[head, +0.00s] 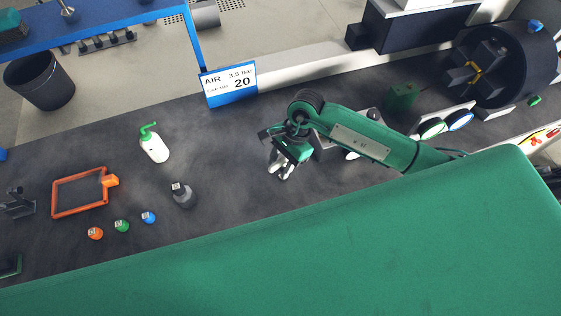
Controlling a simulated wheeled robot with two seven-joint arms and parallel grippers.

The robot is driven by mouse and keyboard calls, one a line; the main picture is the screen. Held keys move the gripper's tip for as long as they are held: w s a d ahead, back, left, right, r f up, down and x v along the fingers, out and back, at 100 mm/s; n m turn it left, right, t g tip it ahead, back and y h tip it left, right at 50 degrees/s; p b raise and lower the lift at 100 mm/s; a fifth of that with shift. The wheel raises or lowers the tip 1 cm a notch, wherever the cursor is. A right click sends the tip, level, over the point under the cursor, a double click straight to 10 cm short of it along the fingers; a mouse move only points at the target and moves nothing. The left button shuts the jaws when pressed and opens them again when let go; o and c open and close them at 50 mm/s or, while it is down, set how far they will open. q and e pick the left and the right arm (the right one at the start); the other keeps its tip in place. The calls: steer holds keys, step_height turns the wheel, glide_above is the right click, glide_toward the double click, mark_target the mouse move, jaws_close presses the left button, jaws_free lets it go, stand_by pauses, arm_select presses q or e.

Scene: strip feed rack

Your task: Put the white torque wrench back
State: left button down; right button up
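I cannot make out the white torque wrench in the head view. My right gripper (281,172) hangs over the dark bench top (230,160) near its middle, pointing down. Its silver fingertips are close together and small, and I cannot tell whether they are apart or shut. No held thing is clear between them. My green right arm hides part of a grey block and a small white item (351,155) behind it. My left gripper is not in view.
A white bottle with a green spout (153,147), a dark grey bottle (184,195) and an orange frame (80,193) stand left. Small orange (95,233), green (122,226) and blue (149,217) items lie in front. A blue-framed sign (230,85) stands behind; a black drum (505,65) is far right.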

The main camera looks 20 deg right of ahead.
steer(key=shift+r, duration=0.1)
steer(key=shift+r+p, duration=0.2)
steer(key=shift+p, duration=0.15)
steer(key=b+v, duration=0.4)
steer(key=v, duration=0.7)
steer(key=shift+w+d+b, duration=0.1)
steer(key=shift+b, duration=0.3)
steer(key=shift+d+r, duration=0.1)
steer(key=shift+r, duration=0.25)
steer(key=shift+f, duration=0.1)
